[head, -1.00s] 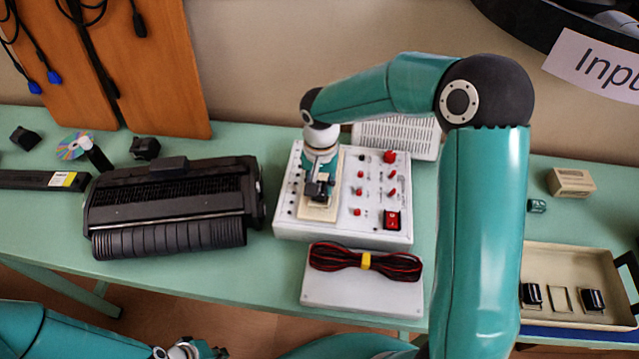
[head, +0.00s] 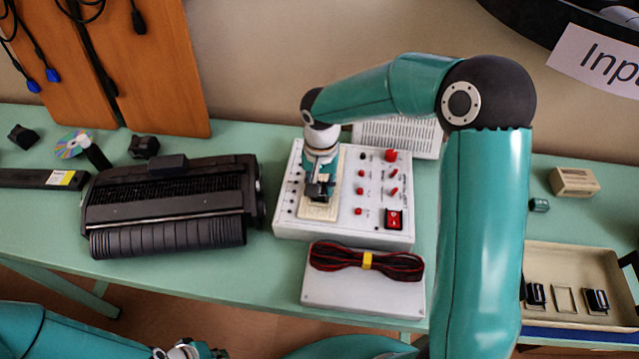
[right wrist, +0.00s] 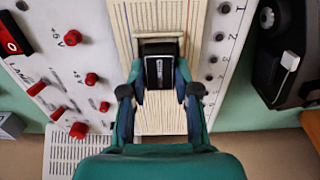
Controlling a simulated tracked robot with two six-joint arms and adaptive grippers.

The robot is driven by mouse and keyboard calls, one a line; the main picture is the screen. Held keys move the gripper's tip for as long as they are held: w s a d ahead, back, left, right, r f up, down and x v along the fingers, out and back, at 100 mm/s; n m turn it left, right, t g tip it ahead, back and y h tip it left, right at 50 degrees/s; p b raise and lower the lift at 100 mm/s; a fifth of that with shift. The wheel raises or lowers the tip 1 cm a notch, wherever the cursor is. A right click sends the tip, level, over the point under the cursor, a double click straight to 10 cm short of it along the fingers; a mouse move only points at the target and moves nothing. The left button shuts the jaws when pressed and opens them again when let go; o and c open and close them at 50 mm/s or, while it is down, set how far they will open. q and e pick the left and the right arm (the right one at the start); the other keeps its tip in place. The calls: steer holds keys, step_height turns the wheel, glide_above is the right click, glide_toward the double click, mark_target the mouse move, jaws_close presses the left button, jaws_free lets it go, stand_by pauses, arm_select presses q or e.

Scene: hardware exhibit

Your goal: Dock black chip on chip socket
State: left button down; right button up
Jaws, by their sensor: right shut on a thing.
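The black chip (right wrist: 158,72) sits between the fingertips of my right gripper (right wrist: 158,92), which is shut on it. The chip has a silver mark on its upper face. In the head view, my right gripper (head: 320,192) points down over the cream, ridged chip socket (head: 314,212) on a white control box. The socket also shows in the right wrist view (right wrist: 160,122), under and around the chip. I cannot tell whether the chip touches the socket. My left gripper (head: 188,352) is partly cut off at the bottom edge, and its fingers are unclear.
The white control box (head: 375,223) has red knobs and a red switch (head: 393,218). A black printer-like unit (head: 170,205) stands to its left. A cable bundle (head: 345,262) lies on a white case in front. A beige tray (head: 565,258) at right holds dark parts.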

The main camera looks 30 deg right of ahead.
mark_target(321, 187)
steer(key=o, duration=0.8)
steer(key=shift+f, duration=0.1)
steer(key=shift+c, duration=0.2)
step_height(321, 187, up, 11)
steer(key=p, duration=0.7)
steer(key=shift+s, duration=0.1)
